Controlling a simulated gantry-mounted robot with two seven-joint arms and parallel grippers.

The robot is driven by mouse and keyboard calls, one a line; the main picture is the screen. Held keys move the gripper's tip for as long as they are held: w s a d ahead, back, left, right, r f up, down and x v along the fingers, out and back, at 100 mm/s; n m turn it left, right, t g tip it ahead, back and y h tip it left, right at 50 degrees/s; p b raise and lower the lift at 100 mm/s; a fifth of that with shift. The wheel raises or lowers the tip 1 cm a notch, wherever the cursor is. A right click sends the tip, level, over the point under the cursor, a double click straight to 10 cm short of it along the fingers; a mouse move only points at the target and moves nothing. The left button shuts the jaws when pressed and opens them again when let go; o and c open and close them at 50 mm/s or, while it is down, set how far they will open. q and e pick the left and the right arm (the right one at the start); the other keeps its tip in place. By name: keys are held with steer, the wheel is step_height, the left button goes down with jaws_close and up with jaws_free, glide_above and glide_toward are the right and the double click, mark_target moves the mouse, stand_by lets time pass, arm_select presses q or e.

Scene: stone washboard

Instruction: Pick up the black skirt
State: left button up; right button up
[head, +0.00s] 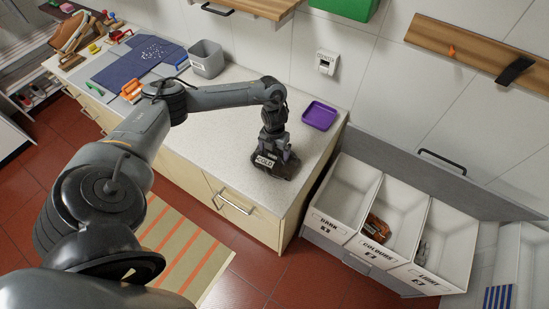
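A dark, flat item (287,171) with a white label reading "COLD" lies on the pale speckled worktop (232,131), near its right end. It looks like the black skirt, folded. My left gripper (276,152) points down right over it, at or very near its top. The fingertips blend into the dark item, so I cannot tell whether they are open or shut on it. My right gripper is not in view.
A purple tray (319,115) lies right of the dark item. A grey bin (206,58) and a blue dotted cloth (138,60) are further left. Below the worktop's right end stand bins labelled dark (340,192), colours (394,215) and light (446,243); colours holds a brown item.

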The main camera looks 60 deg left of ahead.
arm_select(q)
steer(key=c, duration=1.2)
steer(key=shift+r, duration=0.2)
steer(key=shift+r, duration=0.5)
steer(key=r, duration=0.2)
steer(key=d+r, duration=0.1)
steer(key=shift+w+d+r, duration=0.1)
steer(key=shift+w+r, duration=0.1)
steer(key=shift+r, duration=0.2)
steer(key=d+r+p, duration=0.1)
steer(key=d+r, duration=0.1)
steer(key=d, duration=0.1)
steer(key=w+d+r+p, duration=0.1)
steer(key=d+r, duration=0.1)
steer(key=d, duration=0.2)
steer(key=d+r+p, duration=0.1)
steer(key=d+r, duration=0.1)
steer(key=d, duration=0.1)
steer(key=shift+w+d+p, duration=0.15)
steer(key=shift+w+p, duration=0.25)
